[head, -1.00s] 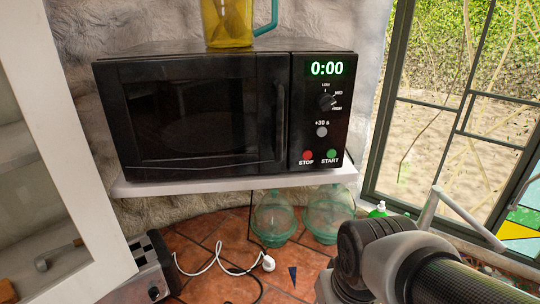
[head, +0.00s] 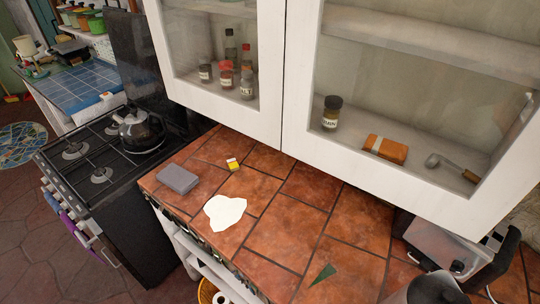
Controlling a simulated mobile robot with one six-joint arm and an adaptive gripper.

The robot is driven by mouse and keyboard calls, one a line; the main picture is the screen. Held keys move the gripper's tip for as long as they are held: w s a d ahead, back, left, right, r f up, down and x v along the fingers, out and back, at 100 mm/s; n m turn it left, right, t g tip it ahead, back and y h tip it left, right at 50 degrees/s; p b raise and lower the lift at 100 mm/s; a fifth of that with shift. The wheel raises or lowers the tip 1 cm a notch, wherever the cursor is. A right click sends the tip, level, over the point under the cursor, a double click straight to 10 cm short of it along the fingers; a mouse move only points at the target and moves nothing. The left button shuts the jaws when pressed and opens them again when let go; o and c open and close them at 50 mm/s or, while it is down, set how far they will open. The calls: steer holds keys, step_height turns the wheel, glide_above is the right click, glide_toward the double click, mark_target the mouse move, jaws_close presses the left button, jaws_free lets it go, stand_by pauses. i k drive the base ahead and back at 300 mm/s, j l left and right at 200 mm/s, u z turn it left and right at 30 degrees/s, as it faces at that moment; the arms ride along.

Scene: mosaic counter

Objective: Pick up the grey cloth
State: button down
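A small grey folded piece (head: 178,180), which looks like the grey cloth, lies flat on the terracotta-tiled counter (head: 290,228) near its left end in the head view. It is close to the counter's front edge, beside the stove. Nothing covers it or touches it. My gripper is not in view. Only a part of my arm shows at the bottom right, far from the cloth.
A white spill (head: 225,212) lies right of the cloth, with a small yellow box (head: 233,164) behind. A glass-fronted cabinet (head: 290,75) hangs low above the counter. A stove (head: 105,165) with a kettle (head: 140,131) stands left. A toaster (head: 458,250) is right.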

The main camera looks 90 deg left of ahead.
mark_target(177, 178)
steer(key=u, duration=3.7)
steer(key=i+j+z, duration=0.15)
steer(key=j, duration=0.25)
steer(key=i+j+z, duration=0.1)
steer(key=j, duration=0.3)
steer(key=i+j+z, duration=0.15)
steer(key=j, duration=0.25)
steer(key=j+z, duration=0.1)
steer(key=j, duration=0.3)
steer(key=i+j+z, duration=0.5)
steer(key=i+j, duration=0.15)
steer(key=i, duration=0.2)
steer(key=i+j+z, duration=0.45)
steer(key=i+j, duration=0.25)
steer(key=j, duration=0.3)
